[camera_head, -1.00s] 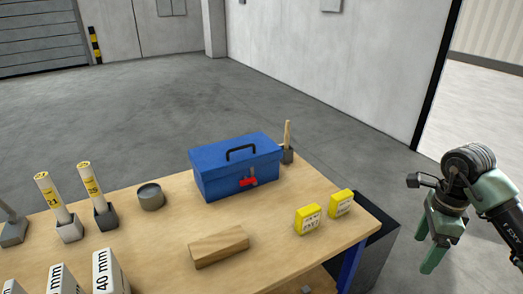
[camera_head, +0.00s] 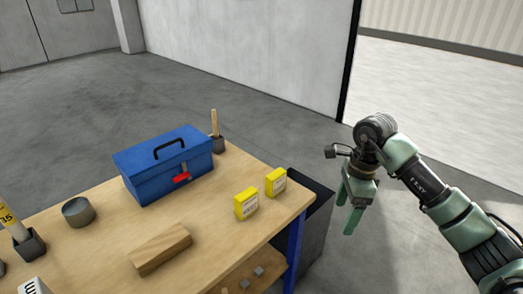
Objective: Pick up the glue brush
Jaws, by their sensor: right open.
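The glue brush is most likely the wooden-handled tool (camera_head: 213,122) that stands upright in a small dark holder (camera_head: 217,145) at the table's far right corner, behind the blue toolbox (camera_head: 164,166). Its lower end is hidden in the holder. My right gripper (camera_head: 348,218) is open and empty. It hangs beyond the table's right edge, well to the right of the brush, with its fingers pointing down. My left gripper is not in view.
On the wooden table (camera_head: 100,240) are two yellow boxes (camera_head: 246,204), a wood block (camera_head: 160,250), a grey round tin (camera_head: 78,212) and a labelled tube (camera_head: 12,222) in a holder. A dark bin (camera_head: 312,225) stands beside the table's right side.

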